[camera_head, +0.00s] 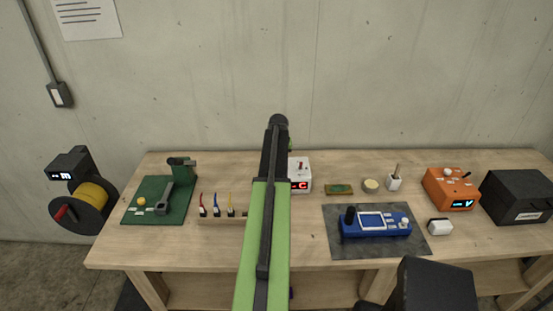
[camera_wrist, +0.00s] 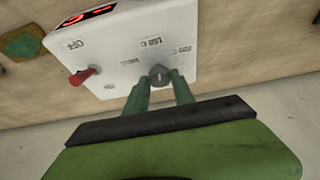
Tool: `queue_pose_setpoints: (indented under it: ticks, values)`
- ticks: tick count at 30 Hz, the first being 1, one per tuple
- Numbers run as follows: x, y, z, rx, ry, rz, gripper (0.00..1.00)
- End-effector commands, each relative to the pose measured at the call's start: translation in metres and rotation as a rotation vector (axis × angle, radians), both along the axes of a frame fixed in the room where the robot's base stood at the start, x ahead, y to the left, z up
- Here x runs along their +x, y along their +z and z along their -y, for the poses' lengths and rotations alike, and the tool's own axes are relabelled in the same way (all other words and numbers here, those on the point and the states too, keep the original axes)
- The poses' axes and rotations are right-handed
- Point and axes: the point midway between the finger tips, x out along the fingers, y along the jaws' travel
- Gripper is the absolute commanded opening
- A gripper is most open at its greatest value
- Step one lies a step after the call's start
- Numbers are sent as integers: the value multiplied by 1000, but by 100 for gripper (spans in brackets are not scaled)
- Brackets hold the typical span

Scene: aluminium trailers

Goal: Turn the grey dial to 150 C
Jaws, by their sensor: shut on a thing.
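The white control box (camera_head: 305,172) stands at the back middle of the bench, partly hidden by my arm. In the wrist view the box (camera_wrist: 125,45) fills the upper middle and appears upside down or tilted. The small grey dial (camera_wrist: 159,75) is on its face, with printed labels around it, one seemingly "150 C". My gripper (camera_wrist: 161,84) has its two green fingers on either side of the dial and is shut on it. Which label the dial points to is too small to tell. The dial is hidden in the head view.
A red-lit display (camera_wrist: 87,17) is on the box. A green circuit board (camera_head: 339,189) lies right of the box. A rack (camera_head: 222,219) with coloured tools stands to the left.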

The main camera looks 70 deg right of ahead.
Motion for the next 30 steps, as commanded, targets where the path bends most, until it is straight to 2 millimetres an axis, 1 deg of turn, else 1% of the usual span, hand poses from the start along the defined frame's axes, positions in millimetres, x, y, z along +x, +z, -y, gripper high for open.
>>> queue_pose_setpoints:
  ticks: [9, 24, 25, 27, 30]
  values:
    - [-2, -1, 0, 4, 103, -3, 0]
    - [-3, -1, 0, 4, 121, -4, 0]
    - [-3, -1, 0, 4, 121, -4, 31]
    - [-2, -1, 0, 4, 121, -4, 40]
    - [-2, 0, 0, 3, 122, -3, 51]
